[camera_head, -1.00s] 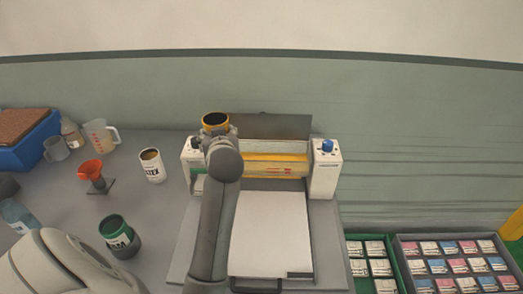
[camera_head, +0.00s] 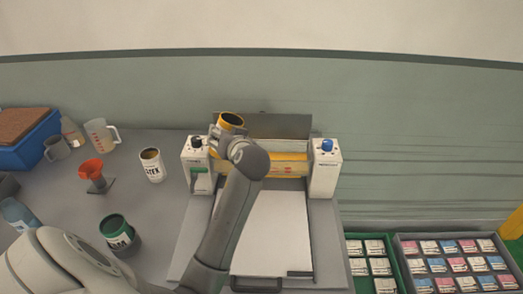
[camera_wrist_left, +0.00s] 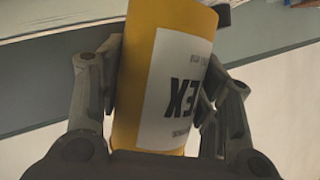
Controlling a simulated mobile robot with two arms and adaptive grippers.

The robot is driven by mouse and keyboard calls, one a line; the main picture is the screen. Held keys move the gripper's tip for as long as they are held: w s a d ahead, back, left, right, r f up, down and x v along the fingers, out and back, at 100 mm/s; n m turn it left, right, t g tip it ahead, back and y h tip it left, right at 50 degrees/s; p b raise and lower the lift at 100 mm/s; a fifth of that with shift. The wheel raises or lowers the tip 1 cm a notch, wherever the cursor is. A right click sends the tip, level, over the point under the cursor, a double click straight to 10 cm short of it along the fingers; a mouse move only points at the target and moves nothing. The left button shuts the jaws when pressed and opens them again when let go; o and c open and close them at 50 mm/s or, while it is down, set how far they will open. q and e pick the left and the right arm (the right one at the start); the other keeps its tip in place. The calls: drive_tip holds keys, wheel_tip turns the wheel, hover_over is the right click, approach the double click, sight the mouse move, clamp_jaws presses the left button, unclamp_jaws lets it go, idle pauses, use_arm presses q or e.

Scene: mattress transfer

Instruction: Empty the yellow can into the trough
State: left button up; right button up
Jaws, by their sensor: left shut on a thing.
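The yellow can (camera_head: 231,121) has a dark open top and is held up at the left rear of the machine, tilted a little to the right. My left gripper (camera_head: 222,138) is shut on it. In the left wrist view my fingers press the yellow can (camera_wrist_left: 140,50) from both sides, and its white label shows. The long yellow-orange part (camera_head: 285,164) between the machine's two white end blocks looks like the trough. My arm hides its left part, and its inside is not clear. The can's contents cannot be made out. My right gripper is not seen.
A white can (camera_head: 152,165), a green can (camera_head: 116,231), an orange funnel (camera_head: 91,171) and a measuring jug (camera_head: 101,135) stand left of the machine. The white end blocks (camera_head: 326,168) rise beside the trough. Crates of small packets (camera_head: 455,260) are at lower right.

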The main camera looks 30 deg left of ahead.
use_arm(q)
drive_tip(key=shift+w+d+r+m+g+y, duration=0.15)
drive_tip(key=shift+w+d+m+g+y, duration=0.45)
drive_tip(key=shift+m, duration=0.4)
drive_tip(key=shift+a+m+p, duration=0.1)
drive_tip(key=shift+m+p, duration=0.3)
drive_tip(key=shift+m, duration=0.1)
drive_tip(key=shift+f+m+g+y, duration=0.25)
drive_tip(key=shift+m+g+y, duration=0.05)
drive_tip(key=shift+m+y, duration=0.35)
drive_tip(key=shift+f+m+y+p, duration=0.25)
drive_tip(key=shift+m+p, duration=0.05)
drive_tip(key=shift+m, duration=0.35)
idle(0.4)
drive_tip(key=shift+r+m+g+y+p, duration=0.3)
drive_tip(key=shift+r+m+y+p, duration=0.15)
drive_tip(key=shift+m+p, duration=0.2)
idle(0.5)
drive_tip(key=shift+w+d+f+m+y, duration=0.25)
drive_tip(key=shift+w+d+m, duration=0.2)
drive_tip(key=shift+w+m, duration=0.2)
idle(1.3)
drive_tip(key=shift+w+d+f+m+y+p, duration=0.1)
drive_tip(key=shift+f+m+y+p, duration=0.1)
drive_tip(key=shift+m+y+p, duration=0.35)
idle(1.2)
